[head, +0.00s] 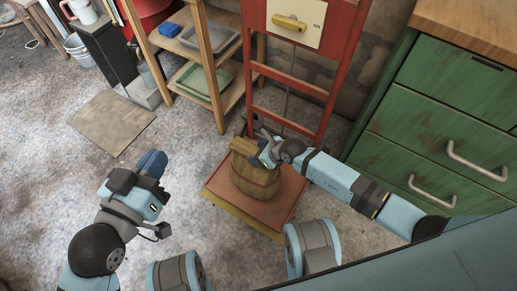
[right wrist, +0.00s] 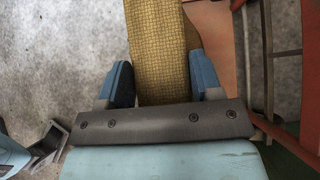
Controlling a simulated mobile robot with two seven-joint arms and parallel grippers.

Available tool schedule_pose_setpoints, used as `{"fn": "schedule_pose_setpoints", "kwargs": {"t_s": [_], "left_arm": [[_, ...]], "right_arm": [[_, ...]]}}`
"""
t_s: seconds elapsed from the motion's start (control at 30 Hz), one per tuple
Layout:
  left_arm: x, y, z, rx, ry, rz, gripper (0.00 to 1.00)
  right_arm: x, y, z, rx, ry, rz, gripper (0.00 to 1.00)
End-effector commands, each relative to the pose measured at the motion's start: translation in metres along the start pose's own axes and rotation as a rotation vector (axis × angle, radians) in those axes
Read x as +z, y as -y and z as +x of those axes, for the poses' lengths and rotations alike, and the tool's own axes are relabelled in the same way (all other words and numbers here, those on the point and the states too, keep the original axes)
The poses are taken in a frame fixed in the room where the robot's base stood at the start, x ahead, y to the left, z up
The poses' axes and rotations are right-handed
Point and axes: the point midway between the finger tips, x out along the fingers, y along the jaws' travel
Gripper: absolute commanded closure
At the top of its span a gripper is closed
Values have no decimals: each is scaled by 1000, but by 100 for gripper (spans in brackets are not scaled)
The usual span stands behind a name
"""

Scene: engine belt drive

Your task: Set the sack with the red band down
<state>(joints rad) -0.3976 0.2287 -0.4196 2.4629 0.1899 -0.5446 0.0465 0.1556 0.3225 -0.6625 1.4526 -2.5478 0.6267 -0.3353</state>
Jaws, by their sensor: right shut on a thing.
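The tan woven sack (head: 254,181) with a dark reddish band stands upright over the red platform (head: 284,208) of the red frame. I cannot tell whether its base touches the platform. My right gripper (head: 262,152) is shut on the top of the sack. In the right wrist view the sack's yellowish cloth (right wrist: 160,50) runs between the two blue fingers (right wrist: 162,85); its band is not seen there. My left gripper (head: 152,165) is over the bare floor to the left, apart from the sack; its finger gap is unclear.
The red frame (head: 327,120) rises behind the platform, with a yellow lever (head: 289,23) on a plate marked "ON". A wooden shelf (head: 213,95) with trays stands behind left. A green drawer cabinet (head: 440,120) is at right. A flat brown board (head: 112,122) lies on the floor at left.

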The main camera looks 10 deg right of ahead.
Motion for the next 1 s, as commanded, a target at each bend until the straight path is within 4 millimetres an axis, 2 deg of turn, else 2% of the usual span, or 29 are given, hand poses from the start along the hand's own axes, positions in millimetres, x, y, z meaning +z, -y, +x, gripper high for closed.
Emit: {"fn": "schedule_pose_setpoints", "kwargs": {"t_s": [0.03,0.23,0.57,0.7,0.97,1.0], "left_arm": [[0,1,0,0,-4,8,100],[0,3,1,0,-15,28,100],[-3,12,6,-4,-75,137,100],[-9,13,7,-5,-88,155,100],[-6,13,6,-5,-83,152,100],[-6,13,6,-5,-83,153,100]], "right_arm": [[4,1,1,-2,12,-1,100],[-1,1,6,-2,11,-1,100],[-28,1,32,-1,10,-1,100],[-27,1,32,-2,11,-1,100],[-29,1,34,-2,11,-1,100],[-35,0,35,1,0,0,34]]}}
